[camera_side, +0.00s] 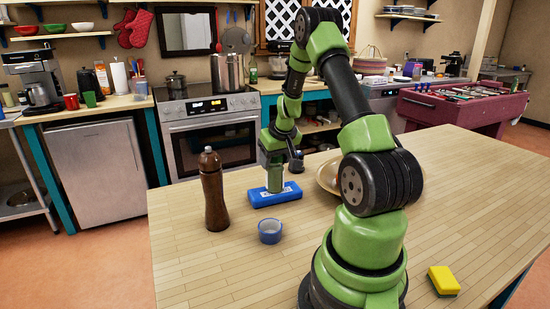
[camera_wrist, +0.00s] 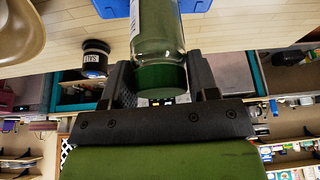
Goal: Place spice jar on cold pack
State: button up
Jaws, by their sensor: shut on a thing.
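The spice jar (camera_wrist: 158,40) is clear glass with green contents, a green lid and a pale label. My gripper (camera_wrist: 160,82) is shut on it at the lid end, with a finger on each side. In the side view the jar (camera_side: 274,180) hangs upright below my gripper (camera_side: 273,153), over the blue cold pack (camera_side: 262,200). The jar's base appears at the pack's top; whether it touches cannot be told. The pack lies flat on the table, with a white marking, and also shows at the top edge of the wrist view (camera_wrist: 108,7).
A brown pepper mill (camera_side: 213,195) stands left of the pack. A small blue cup (camera_side: 270,232) is in front of it. A tan bowl (camera_side: 328,178) sits to the right, and a dark-topped salt container (camera_wrist: 95,58) shows nearby. A yellow sponge (camera_side: 444,281) lies at front right.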

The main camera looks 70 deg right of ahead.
jog(key=o, duration=1)
jog(key=shift+r, duration=0.1)
jog(key=v, duration=1.2)
jog(key=w+a+r+n+t, duration=0.1)
jog(key=w+a+r, duration=0.2)
jog(key=a+r, duration=0.35)
jog(key=s+a+r+n+t+y, duration=0.1)
jog(key=s+a, duration=0.2)
jog(key=a, duration=0.4)
jog(key=s+a+r+n+t+y, duration=0.1)
jog(key=s+a+y, duration=0.1)
jog(key=a, duration=0.6)
jog(key=s+a+n+y, duration=0.1)
jog(key=s+a, duration=0.3)
jog(key=a, duration=0.4)
jog(key=shift+a+r+t+y, duration=0.1)
jog(key=shift+r+t+y, duration=0.3)
jog(key=shift+y, duration=0.1)
